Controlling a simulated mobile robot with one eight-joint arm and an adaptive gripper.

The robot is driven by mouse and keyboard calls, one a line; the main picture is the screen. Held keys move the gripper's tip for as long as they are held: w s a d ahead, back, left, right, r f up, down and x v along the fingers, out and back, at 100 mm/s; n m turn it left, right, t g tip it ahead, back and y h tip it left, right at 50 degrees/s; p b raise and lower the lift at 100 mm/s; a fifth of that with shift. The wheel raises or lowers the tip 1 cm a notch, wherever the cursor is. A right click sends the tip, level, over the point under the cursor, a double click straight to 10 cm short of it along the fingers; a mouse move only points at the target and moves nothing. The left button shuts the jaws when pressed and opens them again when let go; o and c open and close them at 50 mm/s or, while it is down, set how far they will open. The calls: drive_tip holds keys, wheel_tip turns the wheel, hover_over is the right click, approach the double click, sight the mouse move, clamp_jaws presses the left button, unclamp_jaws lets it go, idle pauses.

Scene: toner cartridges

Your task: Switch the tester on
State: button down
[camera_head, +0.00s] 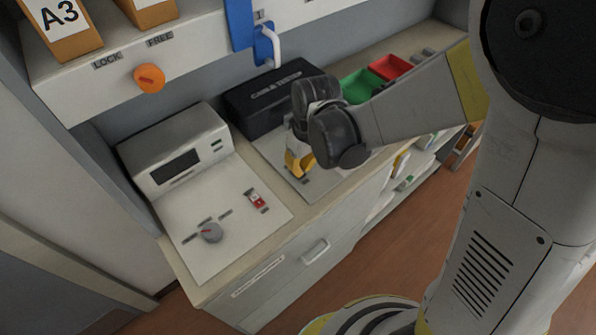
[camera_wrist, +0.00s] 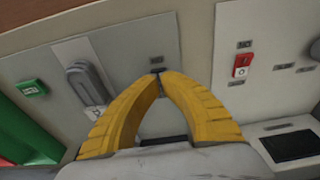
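The tester (camera_head: 190,135) is a pale grey box with a dark display, at the left of the counter in the head view. Its flat panel (camera_head: 225,250) carries a red and white rocker switch (camera_head: 257,200) and a grey knob (camera_head: 211,232) with a red mark. In the wrist view, the switch (camera_wrist: 241,65) is right of the fingers and the display (camera_wrist: 290,145) is at lower right. My gripper (camera_wrist: 160,72) has its yellow fingertips together, with nothing visible held. In the head view, my gripper (camera_head: 298,170) is right of the switch, above a grey plate.
A black cable tester case (camera_head: 270,97) stands behind my gripper. Green (camera_head: 360,86) and red (camera_head: 389,67) bins are to the right. An orange knob (camera_head: 149,78) and a blue bracket with a white hook (camera_head: 276,45) are on the shelf front. The space above the switch looks clear.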

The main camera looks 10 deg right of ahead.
drive_tip(key=shift+f+b, duration=0.85)
drive_tip(key=shift+f, duration=0.2)
drive_tip(key=shift+r, duration=0.15)
idle(0.3)
drive_tip(key=shift+r+p, duration=2.7)
drive_tip(key=shift+r, duration=0.75)
drive_tip(key=s+d+r+m+t+h+b, duration=0.1)
drive_tip(key=s+d+r+m+t+b, duration=0.3)
drive_tip(key=s+d+r, duration=0.6)
drive_tip(key=d+m+t, duration=0.1)
drive_tip(key=d+m, duration=0.1)
drive_tip(key=d, duration=0.1)
drive_tip(key=shift+s+d+r+m+t, duration=0.2)
drive_tip(key=shift+s+m+t, duration=0.2)
